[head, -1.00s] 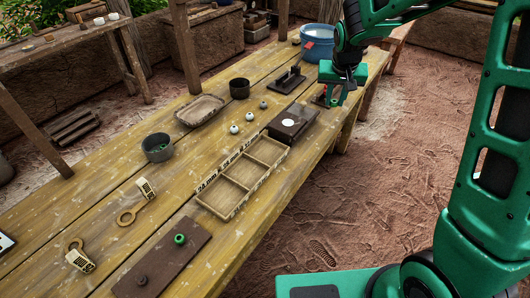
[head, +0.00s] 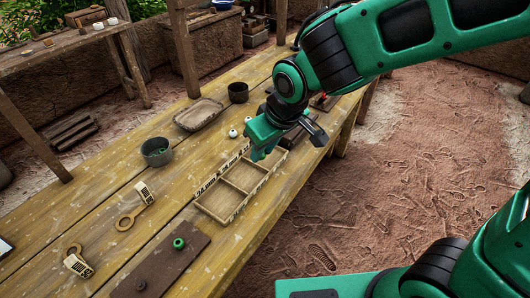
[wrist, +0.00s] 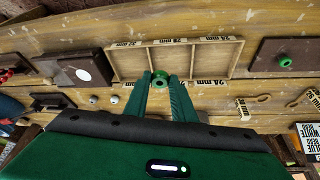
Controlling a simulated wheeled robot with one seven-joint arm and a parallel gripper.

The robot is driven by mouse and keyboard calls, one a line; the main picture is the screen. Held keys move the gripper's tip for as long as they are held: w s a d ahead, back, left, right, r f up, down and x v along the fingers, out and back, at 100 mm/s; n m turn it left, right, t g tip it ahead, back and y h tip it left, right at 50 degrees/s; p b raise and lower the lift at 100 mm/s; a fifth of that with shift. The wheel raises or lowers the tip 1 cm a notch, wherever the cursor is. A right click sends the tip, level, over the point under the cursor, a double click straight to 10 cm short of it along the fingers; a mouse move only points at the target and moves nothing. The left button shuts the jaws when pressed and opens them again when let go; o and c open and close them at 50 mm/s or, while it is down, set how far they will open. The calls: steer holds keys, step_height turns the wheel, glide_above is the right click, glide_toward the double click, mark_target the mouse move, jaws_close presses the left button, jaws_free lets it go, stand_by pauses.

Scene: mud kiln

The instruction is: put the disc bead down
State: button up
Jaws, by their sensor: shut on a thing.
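My gripper (head: 262,152) is above the back part of the wooden sorting tray (head: 212,214) in the head view. In the wrist view my gripper (wrist: 163,80) is shut on a small green disc bead (wrist: 160,79), held between the fingertips. The bead is hidden in the head view. The tray, with three open compartments and size labels on its rim, also shows in the wrist view (wrist: 145,43). The fingertips appear over or beside its long edge; the exact height is unclear.
Another green bead (head: 179,243) sits on a dark board (head: 190,258). A grey bowl (head: 157,151), dark cup (head: 238,92), shallow wooden dish (head: 199,114) and tagged ring gauge (head: 127,221) stand around. A dark box with a white disc (wrist: 84,72) is beside the tray.

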glide_above(267, 159)
step_height(267, 159, down, 6)
steer(key=shift+r, duration=0.15)
steer(key=shift+w+f, duration=0.1)
steer(key=shift+f, duration=1.9)
steer(key=shift+f, duration=0.1)
steer(key=shift+f, duration=0.3)
